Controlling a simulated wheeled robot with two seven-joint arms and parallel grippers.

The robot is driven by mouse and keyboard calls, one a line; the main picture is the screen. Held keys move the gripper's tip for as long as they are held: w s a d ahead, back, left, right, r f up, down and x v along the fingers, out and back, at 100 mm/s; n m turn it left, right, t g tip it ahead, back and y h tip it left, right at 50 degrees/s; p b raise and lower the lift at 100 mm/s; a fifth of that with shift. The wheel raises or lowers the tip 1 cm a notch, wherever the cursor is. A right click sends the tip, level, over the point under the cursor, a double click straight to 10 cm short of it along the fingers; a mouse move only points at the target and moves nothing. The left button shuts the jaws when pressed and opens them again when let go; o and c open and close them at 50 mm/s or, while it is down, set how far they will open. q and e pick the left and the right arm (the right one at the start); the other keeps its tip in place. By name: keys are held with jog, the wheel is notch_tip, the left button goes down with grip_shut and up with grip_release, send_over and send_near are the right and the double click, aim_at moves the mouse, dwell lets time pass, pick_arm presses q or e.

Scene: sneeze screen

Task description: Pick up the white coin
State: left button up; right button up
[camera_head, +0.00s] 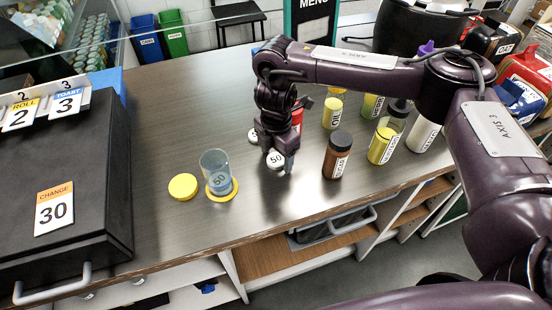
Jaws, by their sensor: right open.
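A white coin (275,162) marked 50 is at the fingertips of my right gripper (279,160). The gripper points down at the counter and is open, with its fingers around or just above this coin; I cannot tell if they touch it. Another white coin (252,136) lies on the counter behind and to the left of the gripper, partly hidden by it. My left gripper is out of view.
A yellow disc (183,187) and a glass (216,172) on another yellow disc stand left of the gripper. A brown bottle (337,158) and several yellow bottles stand to the right. A black cash box (70,180) fills the left end. The front middle counter is clear.

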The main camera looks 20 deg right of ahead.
aim_at(276, 159)
jog(key=shift+f, duration=0.1)
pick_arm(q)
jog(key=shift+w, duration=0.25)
pick_arm(e)
jog(key=c, duration=1.1)
jog(key=shift+o, duration=0.2)
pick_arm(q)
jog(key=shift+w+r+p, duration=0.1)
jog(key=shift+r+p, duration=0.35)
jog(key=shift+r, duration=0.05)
pick_arm(e)
notch_tip(276, 159, up, 20)
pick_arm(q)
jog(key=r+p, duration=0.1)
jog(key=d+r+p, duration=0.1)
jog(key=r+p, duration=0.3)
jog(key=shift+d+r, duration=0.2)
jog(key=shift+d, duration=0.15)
pick_arm(e)
jog(key=s+a+f+n, duration=0.1)
jog(key=a+n, duration=0.6)
jog(key=n, duration=0.2)
jog(key=s+a+f+n, duration=0.1)
jog(key=s+a+n, duration=0.1)
jog(key=a+n, duration=0.6)
jog(key=shift+s+f+n, duration=0.25)
jog(key=shift+n, duration=0.45)
